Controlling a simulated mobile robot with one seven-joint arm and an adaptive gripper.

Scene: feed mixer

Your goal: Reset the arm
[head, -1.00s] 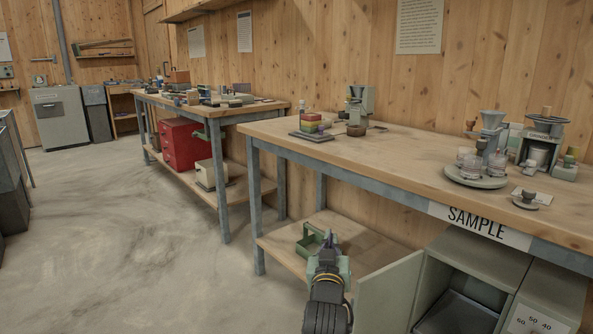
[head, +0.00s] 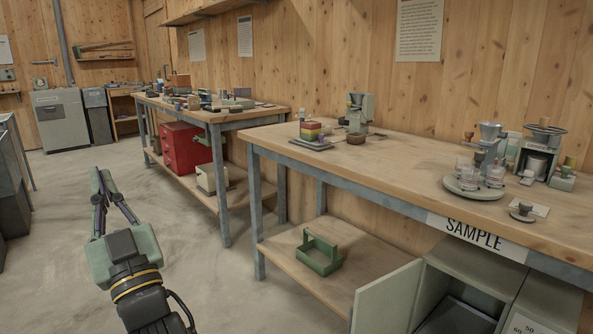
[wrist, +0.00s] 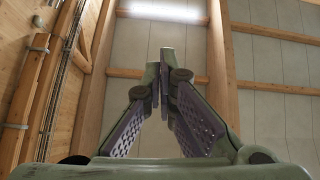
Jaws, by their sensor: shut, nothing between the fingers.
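My gripper (head: 103,172) is raised over the open floor at the left of the head view, clear of the benches. Its fingers point up and away, and nothing is held. In the wrist view my gripper (wrist: 163,75) shows its two fingers converging to tips that meet, with ceiling and wooden beams behind them.
The sample bench (head: 400,172) stands at the right, with a green carrier (head: 320,257) on its lower shelf and an open cabinet door (head: 387,297) below. A second bench (head: 215,115) with a red drawer box (head: 185,147) stands behind. Floor (head: 200,275) is free around my arm.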

